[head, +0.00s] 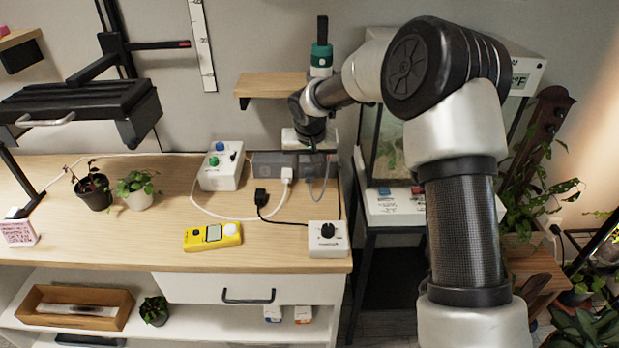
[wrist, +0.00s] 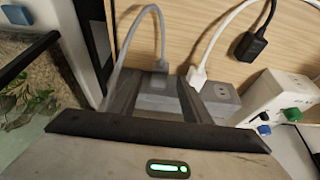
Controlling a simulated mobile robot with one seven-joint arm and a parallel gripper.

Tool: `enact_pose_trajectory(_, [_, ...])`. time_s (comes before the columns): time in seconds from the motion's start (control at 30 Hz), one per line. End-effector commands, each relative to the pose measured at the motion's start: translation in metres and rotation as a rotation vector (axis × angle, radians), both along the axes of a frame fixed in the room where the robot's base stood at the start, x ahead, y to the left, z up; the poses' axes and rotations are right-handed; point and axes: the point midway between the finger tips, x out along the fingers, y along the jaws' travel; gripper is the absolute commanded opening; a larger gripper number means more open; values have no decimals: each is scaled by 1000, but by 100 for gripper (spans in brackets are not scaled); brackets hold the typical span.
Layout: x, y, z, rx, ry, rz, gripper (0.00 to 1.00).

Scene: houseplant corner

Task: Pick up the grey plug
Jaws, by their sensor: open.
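The grey plug (wrist: 160,68) sits at the grey power strip (wrist: 222,94), with its grey cable arching up and away to the left in the wrist view. In the head view the plug (head: 308,171) shows small at the strip's right part, below my gripper (head: 307,150). In the wrist view my gripper (wrist: 154,92) is open, one finger on each side of the plug's line. I cannot tell whether the fingers touch it or how far above it they are.
A white plug (wrist: 196,76) stands in the strip close to my right finger in the wrist view. A black plug (wrist: 248,45) lies on the wooden table. A white box with knobs (head: 222,166), a yellow meter (head: 213,235) and a dial box (head: 328,240) are nearby.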

Motion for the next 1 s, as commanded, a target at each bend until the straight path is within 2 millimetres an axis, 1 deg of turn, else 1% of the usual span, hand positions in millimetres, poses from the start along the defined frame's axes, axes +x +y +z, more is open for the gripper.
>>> enact_pose_trajectory(0.03, [3, 0, -11, 0, 3, -1, 44])
enact_pose_trajectory(0.13, [8, 0, -20, 0, 1, -1, 44])
enact_pose_trajectory(0.23, [10, 0, -24, -1, 0, -1, 44])
enact_pose_trajectory(0.43, [10, 0, -24, -1, 0, -1, 44])
enact_pose_trajectory(0.47, [10, 0, -24, -1, 0, -1, 40])
enact_pose_trajectory(0.7, [10, 0, -24, -1, 0, 0, 0])
enact_pose_trajectory(1.0, [9, 0, -23, 0, -1, 0, 0])
